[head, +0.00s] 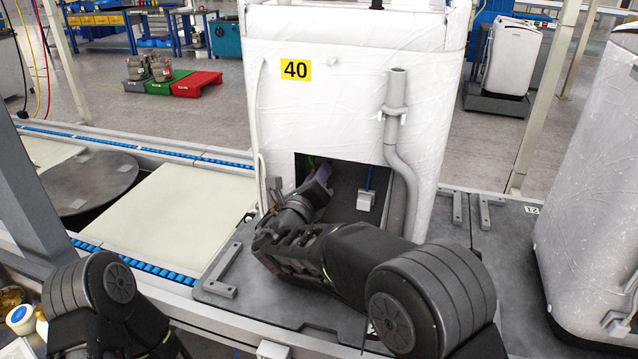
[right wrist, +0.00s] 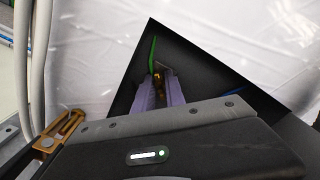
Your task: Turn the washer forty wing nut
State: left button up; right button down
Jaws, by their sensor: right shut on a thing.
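The washer (head: 345,105) with the yellow label 40 (head: 296,70) stands upright on a dark base plate, with a dark rectangular opening low on its front. My right gripper (head: 318,185) reaches into that opening; my own arm partly covers it. In the right wrist view its two purple fingers (right wrist: 159,88) are shut on a small brass-coloured piece, the wing nut (right wrist: 158,74), inside the dark opening. The nut is small and mostly hidden between the fingers. My left arm shows at the lower left in the head view, but its gripper is out of view.
A grey drain pipe (head: 399,150) runs down the washer's front, right of the opening. A small grey box (head: 365,200) hangs on a blue cable inside it. Another wrapped washer (head: 592,190) stands at the right. A pale conveyor panel (head: 175,215) lies clear at the left.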

jog(key=m+b, duration=0.3)
jog(key=b, duration=0.1)
jog(key=m+b, duration=0.8)
jog(key=shift+f+b, duration=0.3)
jog(key=shift+f, duration=0.1)
jog(key=m+b, duration=1.1)
jog(key=shift+a, duration=0.1)
pick_arm(q)
notch_tip(320, 180, down, 27)
jog(key=w+a+b, duration=0.1)
jog(key=b, duration=0.1)
jog(key=shift+w+a, duration=0.2)
jog(key=shift+a, duration=0.05)
pick_arm(e)
jog(key=shift+r+m, duration=0.15)
jog(key=shift+m, duration=0.8)
jog(key=shift+r+m, duration=0.1)
jog(key=shift+m, duration=0.85)
pick_arm(q)
jog(key=shift+b, duration=0.3)
pick_arm(e)
jog(key=c, duration=1.6)
grip_release()
jog(key=shift+r, duration=0.1)
